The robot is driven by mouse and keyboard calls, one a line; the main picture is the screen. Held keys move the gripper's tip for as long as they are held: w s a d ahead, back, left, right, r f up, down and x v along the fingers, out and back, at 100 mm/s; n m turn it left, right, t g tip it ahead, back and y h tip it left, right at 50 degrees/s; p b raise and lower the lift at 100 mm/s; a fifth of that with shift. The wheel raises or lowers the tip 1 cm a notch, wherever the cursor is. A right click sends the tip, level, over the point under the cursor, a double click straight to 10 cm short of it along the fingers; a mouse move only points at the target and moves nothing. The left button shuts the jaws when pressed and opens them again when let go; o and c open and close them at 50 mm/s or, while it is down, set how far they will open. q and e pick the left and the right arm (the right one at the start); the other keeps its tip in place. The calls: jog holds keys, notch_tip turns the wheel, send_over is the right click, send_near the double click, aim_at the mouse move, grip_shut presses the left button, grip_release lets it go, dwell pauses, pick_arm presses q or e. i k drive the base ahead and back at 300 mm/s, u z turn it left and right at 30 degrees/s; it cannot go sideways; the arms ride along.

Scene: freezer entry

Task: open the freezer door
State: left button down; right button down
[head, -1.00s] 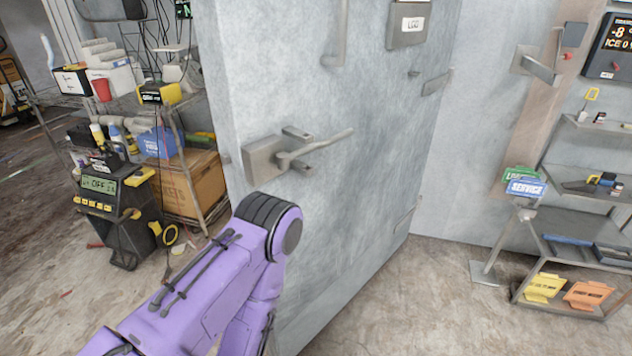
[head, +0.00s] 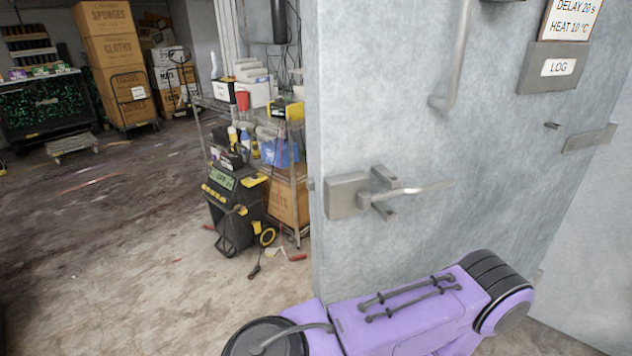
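The grey freezer door (head: 400,245) fills the right half of the head view and stands ajar, swung out from the wall, with its free edge facing left. Its lever handle (head: 415,189) sits on a metal latch block (head: 346,196) near that free edge. A long vertical pull bar (head: 459,60) is higher on the door. A purple arm of mine crosses in front of the lower part of the door, below the handle. Neither gripper shows; I cannot tell whether the arm touches the door.
Left of the door edge stand a wire shelf with boxes and bottles (head: 284,172) and a black machine with a display (head: 232,205). Cables lie on the floor beside it. Stacked cartons on a trolley (head: 115,65) stand farther back. The floor at left (head: 110,240) is open.

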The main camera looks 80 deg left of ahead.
aim_at(398, 93)
jog(key=u, duration=2.05)
